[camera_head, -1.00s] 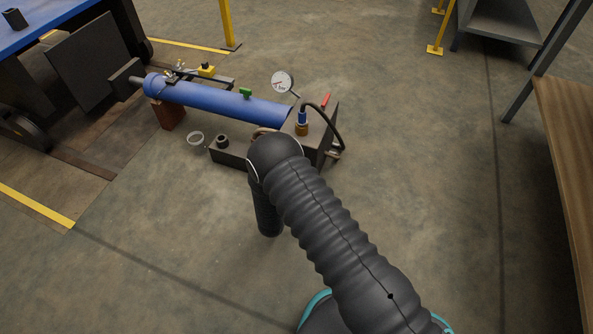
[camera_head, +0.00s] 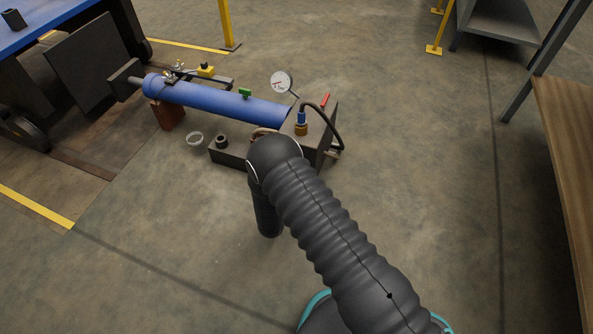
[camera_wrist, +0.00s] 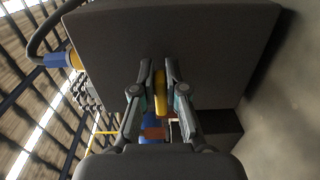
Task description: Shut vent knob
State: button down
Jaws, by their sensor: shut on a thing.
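The vent knob (camera_wrist: 160,92) shows in the wrist view as a yellow piece at the face of a dark grey block (camera_wrist: 200,40). My gripper (camera_wrist: 163,88) is shut on the knob, with one finger on each side of it. In the head view the dark block (camera_head: 322,138) stands at the right end of a blue cylinder (camera_head: 215,100). My arm hides the knob and my gripper there.
A round gauge (camera_head: 281,82), a red lever (camera_head: 325,100) and a black hose with a blue fitting (camera_head: 302,118) are on or near the block. A clear ring (camera_head: 195,139) lies on the floor. A wooden bench (camera_head: 565,150) stands at right; the floor between is free.

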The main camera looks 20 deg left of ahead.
jog(key=c, duration=1.2)
grip_release()
jog(key=shift+d, duration=0.1)
jog(key=shift+s, duration=0.25)
jog(key=s+a, duration=0.1)
jog(key=s, duration=1)
jog(key=shift+s, duration=0.25)
